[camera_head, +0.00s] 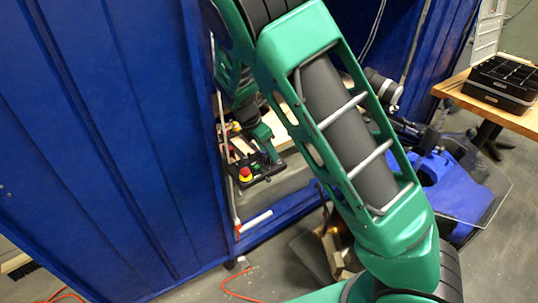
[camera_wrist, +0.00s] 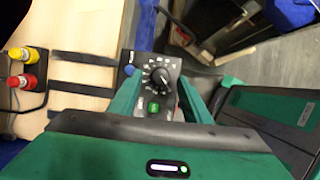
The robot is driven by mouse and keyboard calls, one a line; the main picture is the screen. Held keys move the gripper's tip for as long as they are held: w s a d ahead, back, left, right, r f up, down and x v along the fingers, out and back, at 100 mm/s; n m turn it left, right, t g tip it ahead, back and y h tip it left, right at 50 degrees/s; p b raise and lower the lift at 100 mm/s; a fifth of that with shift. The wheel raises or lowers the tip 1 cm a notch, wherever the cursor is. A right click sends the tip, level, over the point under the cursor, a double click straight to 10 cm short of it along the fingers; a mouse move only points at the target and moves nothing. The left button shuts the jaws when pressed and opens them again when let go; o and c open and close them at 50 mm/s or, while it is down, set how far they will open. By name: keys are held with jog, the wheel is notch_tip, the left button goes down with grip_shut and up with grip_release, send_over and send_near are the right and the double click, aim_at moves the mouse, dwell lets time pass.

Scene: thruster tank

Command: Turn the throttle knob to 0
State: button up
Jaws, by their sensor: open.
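The throttle knob (camera_wrist: 160,77) is round and black, with a ring of white marks, on a dark panel (camera_wrist: 141,127). A green button (camera_wrist: 154,106) is below it, and a small blue part (camera_wrist: 129,70) is at its upper left. My gripper (camera_wrist: 161,84) is open, one green finger on each side of the knob and panel. I cannot tell whether either finger touches the knob, and its pointer is too small to read. In the head view my gripper (camera_head: 265,150) is low over the dark control box; the knob cannot be made out there.
A red button (camera_wrist: 24,82) and yellow button (camera_wrist: 22,54) stand on a box at the left of the wooden bench (camera_wrist: 100,25). Blue tank walls (camera_head: 110,130) flank the opening. A table with black trays (camera_head: 500,80) stands at right.

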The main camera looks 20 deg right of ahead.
jog(key=w+v, duration=0.1)
jog(key=v, duration=0.6)
jog(key=shift+s+r, duration=0.4)
jog(key=shift+s, duration=0.15)
jog(key=shift+a, duration=0.15)
jog(key=s+d+r+m+g+y, duration=0.1)
jog(key=s+d+r+m, duration=0.2)
jog(key=s+d+m, duration=0.4)
jog(key=s+d+r+m+g+y, duration=0.1)
jog(key=s+d+r+m+y, duration=0.15)
jog(key=s+d+m, duration=0.55)
jog(key=s+d+r+m, duration=0.1)
jog(key=s+d+m, duration=0.2)
jog(key=s+m, duration=0.3)
jog(key=s+d+r+m, duration=0.1)
jog(key=s+d+m, duration=0.2)
jog(key=s, duration=1.4)
jog(key=m+y, duration=0.1)
jog(key=m, duration=0.3)
jog(key=shift+d+r+t, duration=0.3)
jog(key=shift+d, duration=0.1)
